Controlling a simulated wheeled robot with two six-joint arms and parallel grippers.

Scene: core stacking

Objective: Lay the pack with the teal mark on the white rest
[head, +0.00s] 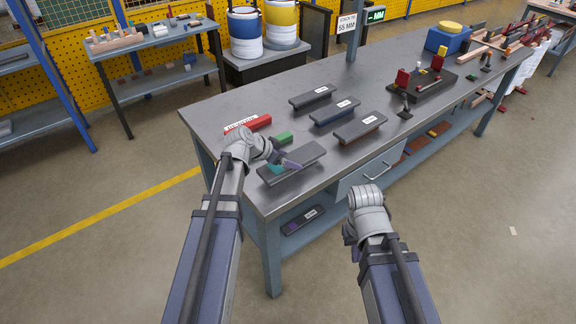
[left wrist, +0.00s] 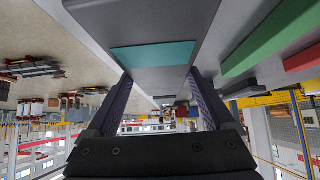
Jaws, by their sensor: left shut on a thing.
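A dark grey pack (head: 306,154) with a teal mark (head: 274,169) is at the near left end of the table. My left gripper (head: 284,163) is shut on it. In the left wrist view the pack (left wrist: 140,15) fills the top middle, with its teal mark (left wrist: 153,55) between the two fingers (left wrist: 158,80). I cannot tell whether the pack touches what lies under it. My right gripper (head: 350,234) is low, off the table's front edge, and its fingers are mostly hidden. I cannot make out a white rest with certainty.
Three dark packs with white labels, the back (head: 312,96), middle (head: 335,111) and front (head: 360,127), lie on the table (head: 232,108). A green block (head: 284,138) and a red bar (head: 262,122) lie behind the teal-marked pack. A dark tray (head: 430,84) stands farther right.

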